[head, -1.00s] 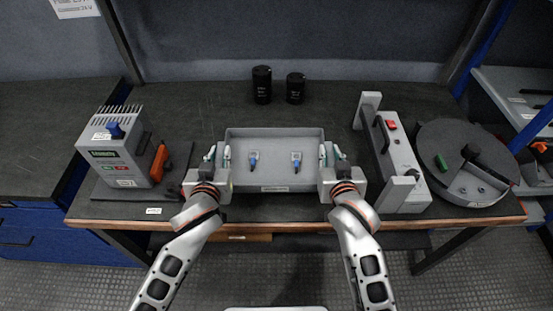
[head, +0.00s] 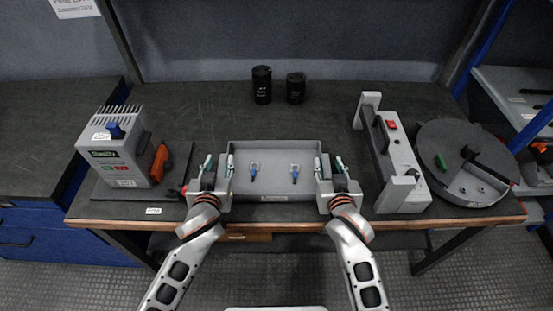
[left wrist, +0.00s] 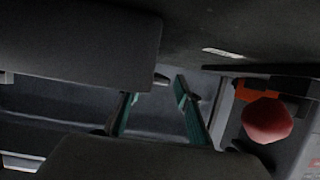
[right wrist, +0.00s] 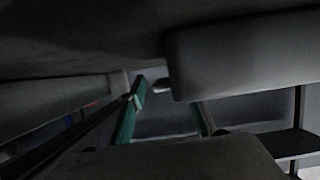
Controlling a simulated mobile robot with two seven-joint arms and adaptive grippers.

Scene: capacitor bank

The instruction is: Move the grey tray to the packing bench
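The grey tray (head: 275,197) sits on the dark bench top (head: 200,110) near its front edge, level. Two small blue-and-grey pieces (head: 253,172) (head: 294,174) lie inside it. My left gripper (head: 218,163) is at the tray's left end, its teal fingers spread apart. My right gripper (head: 330,164) is at the right end, its fingers also spread. In the left wrist view the left fingers (left wrist: 157,100) stand apart; in the right wrist view the right fingers (right wrist: 165,105) do too. Whether any finger touches the tray is unclear. No label names the packing bench.
A grey boxy device (head: 115,155) with an orange-red part stands left. Two black cylinders (head: 262,85) (head: 295,88) stand behind the tray. A grey fixture with a red button (head: 403,155) and a round dark disc (head: 455,140) stand right. Bench between tray and cylinders is clear.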

